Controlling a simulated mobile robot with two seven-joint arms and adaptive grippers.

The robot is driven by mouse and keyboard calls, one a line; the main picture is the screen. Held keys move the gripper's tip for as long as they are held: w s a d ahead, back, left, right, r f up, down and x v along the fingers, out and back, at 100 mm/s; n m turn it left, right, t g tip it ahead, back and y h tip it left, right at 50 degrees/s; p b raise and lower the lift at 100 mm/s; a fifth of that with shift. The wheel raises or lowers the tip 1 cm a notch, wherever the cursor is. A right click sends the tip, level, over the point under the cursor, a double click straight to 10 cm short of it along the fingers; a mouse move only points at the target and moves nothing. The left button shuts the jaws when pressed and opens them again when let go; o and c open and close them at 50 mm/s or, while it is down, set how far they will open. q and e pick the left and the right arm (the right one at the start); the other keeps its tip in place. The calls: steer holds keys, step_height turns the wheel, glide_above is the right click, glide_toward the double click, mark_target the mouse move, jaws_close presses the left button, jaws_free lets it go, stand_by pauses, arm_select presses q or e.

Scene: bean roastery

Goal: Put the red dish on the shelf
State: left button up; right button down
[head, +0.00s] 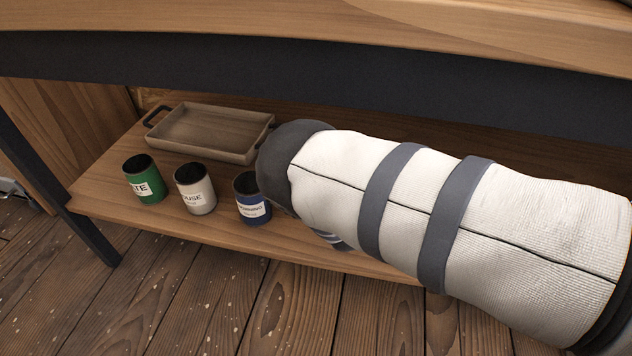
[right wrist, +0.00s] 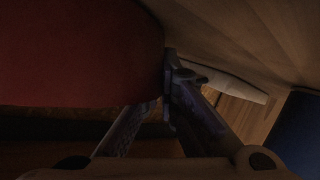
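The red dish (right wrist: 80,52) fills the upper left of the right wrist view, dark and close to the camera. My right gripper (right wrist: 168,90) has its fingers drawn together at the dish's edge and appears shut on it. In the head view the dish and this gripper are hidden behind my white-sleeved right arm, which reaches in from the right over the shelf. The shelf (head: 108,192) is a low wooden board under the table. My left gripper is in neither view.
On the shelf, a brown tray (head: 178,142) with dark handles lies at the back left. The tabletop (head: 180,18) is overhead. My arm covers the shelf's right part.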

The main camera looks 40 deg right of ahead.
steer(key=c, duration=1.8)
jaws_free()
